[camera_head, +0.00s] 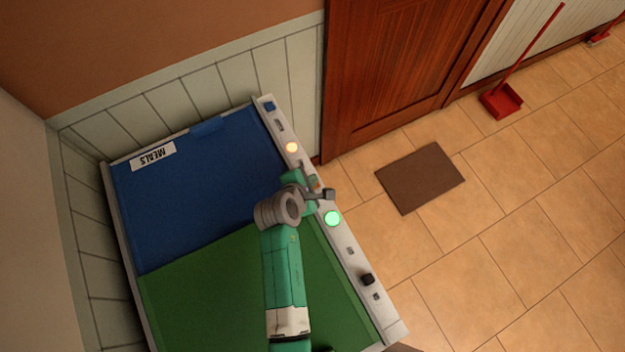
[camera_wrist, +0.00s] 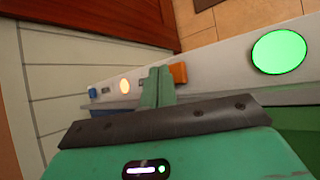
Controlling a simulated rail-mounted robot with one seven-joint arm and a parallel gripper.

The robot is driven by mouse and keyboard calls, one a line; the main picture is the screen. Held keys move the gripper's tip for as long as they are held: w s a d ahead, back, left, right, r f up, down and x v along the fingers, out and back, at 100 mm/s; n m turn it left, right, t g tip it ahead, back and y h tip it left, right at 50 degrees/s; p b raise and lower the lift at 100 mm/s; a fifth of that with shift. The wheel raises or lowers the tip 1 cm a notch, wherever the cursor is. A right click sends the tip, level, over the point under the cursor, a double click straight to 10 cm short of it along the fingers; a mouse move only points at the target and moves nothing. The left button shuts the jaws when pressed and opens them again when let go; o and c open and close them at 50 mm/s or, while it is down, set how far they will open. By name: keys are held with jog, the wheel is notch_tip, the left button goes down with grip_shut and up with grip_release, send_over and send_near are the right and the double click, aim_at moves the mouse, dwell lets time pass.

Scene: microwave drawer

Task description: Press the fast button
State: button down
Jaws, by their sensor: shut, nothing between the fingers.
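A white control strip (camera_head: 358,262) runs along the edge of the blue and green unit. It carries a blue button (camera_head: 269,105), a glowing orange light (camera_head: 292,147), a glowing green light (camera_head: 332,218) and a black knob (camera_head: 367,279). An orange button (camera_wrist: 178,72) sits between the two lights, largely hidden by my gripper in the head view. No label reading "fast" is legible, so I cannot tell which button it is. My gripper (camera_wrist: 158,78) is shut and empty over the strip. Its fingers appear close beside the orange button; contact cannot be told.
The blue panel (camera_head: 200,200) bears a "MEALS" label (camera_head: 153,156). The green panel (camera_head: 200,300) lies beside it. A wooden door (camera_head: 400,60), a brown mat (camera_head: 421,178) and a red dustpan (camera_head: 501,101) are beyond.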

notch_tip(320, 180, up, 6)
jog(key=p, duration=0.6)
dwell(0.4)
